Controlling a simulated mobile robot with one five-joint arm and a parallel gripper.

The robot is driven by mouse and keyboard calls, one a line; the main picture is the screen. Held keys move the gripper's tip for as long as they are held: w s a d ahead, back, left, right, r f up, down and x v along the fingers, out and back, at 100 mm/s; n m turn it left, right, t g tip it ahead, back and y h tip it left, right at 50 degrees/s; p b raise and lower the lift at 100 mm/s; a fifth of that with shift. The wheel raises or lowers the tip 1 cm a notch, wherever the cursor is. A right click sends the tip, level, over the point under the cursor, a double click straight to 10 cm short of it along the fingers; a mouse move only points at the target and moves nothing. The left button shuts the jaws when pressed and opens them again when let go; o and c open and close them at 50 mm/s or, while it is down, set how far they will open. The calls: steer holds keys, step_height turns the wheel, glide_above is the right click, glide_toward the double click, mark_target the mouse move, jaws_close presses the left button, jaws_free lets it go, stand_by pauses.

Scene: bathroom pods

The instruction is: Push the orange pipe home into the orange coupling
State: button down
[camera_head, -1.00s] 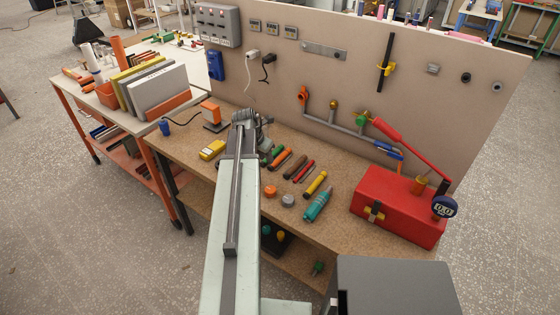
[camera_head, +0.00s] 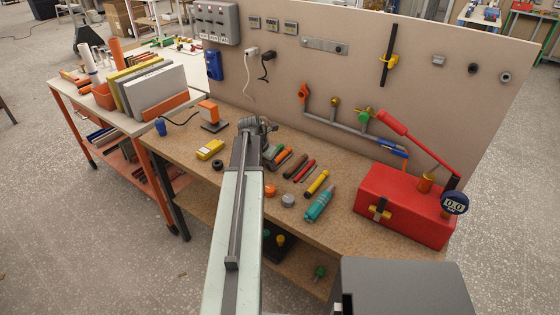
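An orange fitting (camera_head: 304,92) sits at the upper left end of the grey pipe (camera_head: 335,124) on the beige board; it looks like the coupling, but I cannot tell whether a pipe is in it. My gripper (camera_head: 262,127) is at the far end of my arm, over the back of the workbench, left of and below the orange fitting. Its fingers are too small and partly hidden to read.
A red box (camera_head: 405,208) with a long red lever (camera_head: 425,140) and a round gauge (camera_head: 454,203) stands at the right. The board (camera_head: 290,70) closes off the back.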

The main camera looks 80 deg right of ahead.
steer(key=shift+r, duration=0.1)
steer(key=d+r+p, duration=0.2)
steer(key=r+p, duration=0.7)
steer(key=p, duration=0.1)
steer(key=d+r+p, duration=0.3)
steer(key=r+p, duration=0.6)
steer(key=r, duration=0.1)
steer(key=shift+r+p, duration=0.25)
steer(key=shift+p, duration=0.1)
steer(key=shift+d, duration=0.2)
steer(key=shift+s+d, duration=0.45)
steer(key=shift+d, duration=0.35)
steer(key=shift+s+d, duration=0.45)
steer(key=shift+d, duration=0.4)
steer(key=shift+s+d, duration=0.45)
steer(key=shift+d, duration=0.35)
steer(key=shift+s+d, duration=0.45)
steer(key=shift+d, duration=0.35)
steer(key=shift+s+d, duration=0.45)
steer(key=shift+d, duration=0.35)
steer(key=c, duration=1.2)
jaws_free()
